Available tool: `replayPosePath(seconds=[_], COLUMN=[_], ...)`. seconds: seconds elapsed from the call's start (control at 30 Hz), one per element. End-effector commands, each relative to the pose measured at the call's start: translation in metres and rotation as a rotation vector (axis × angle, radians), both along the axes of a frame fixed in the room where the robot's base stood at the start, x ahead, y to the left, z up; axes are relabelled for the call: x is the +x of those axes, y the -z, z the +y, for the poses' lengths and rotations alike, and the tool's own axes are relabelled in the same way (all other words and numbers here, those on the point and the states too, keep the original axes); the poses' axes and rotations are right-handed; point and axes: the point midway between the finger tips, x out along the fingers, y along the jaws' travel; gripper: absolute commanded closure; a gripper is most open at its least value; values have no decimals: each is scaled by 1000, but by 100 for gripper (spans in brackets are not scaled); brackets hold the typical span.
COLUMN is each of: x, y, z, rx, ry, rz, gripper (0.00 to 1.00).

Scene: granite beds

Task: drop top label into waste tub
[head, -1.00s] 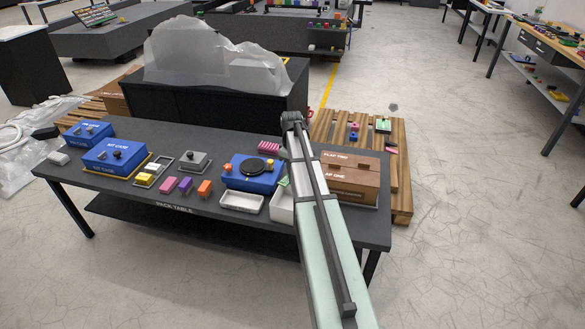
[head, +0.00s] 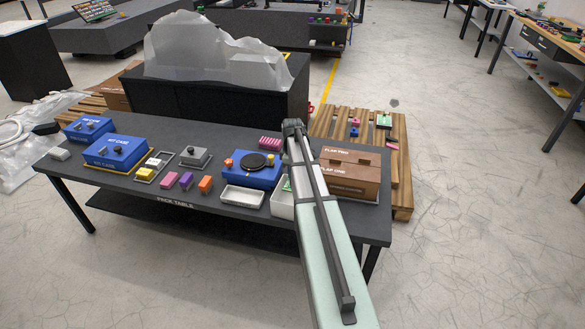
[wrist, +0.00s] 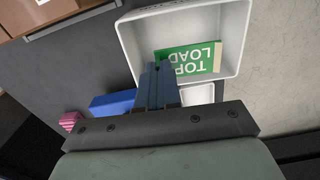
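The top label, a flat green piece with white lettering reading "TOP LOAD" (wrist: 204,57), shows in the wrist view inside the outline of the white waste tub (wrist: 150,32). My gripper (wrist: 161,68) has its fingers close together at the label's near edge and appears shut on it. I cannot tell exactly how high the label is above the tub floor. In the head view, a bit of the green label (head: 287,185) shows left of my arm, at the back of the tub (head: 281,207). My arm hides the fingers and part of the tub there.
A shallow white tray (head: 242,196) lies left of the tub, with a blue case (head: 248,175) behind it. A brown carton (head: 350,175) stands right of my arm. Several coloured blocks and blue kit cases (head: 115,152) fill the dark table's left half.

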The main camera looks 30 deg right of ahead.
Motion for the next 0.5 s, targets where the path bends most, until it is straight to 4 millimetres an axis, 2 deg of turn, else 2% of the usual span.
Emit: replayPosePath(seconds=[0.5], x=[0], y=[51], z=[0], rx=[1], ry=[1], rz=[1], gripper=[100])
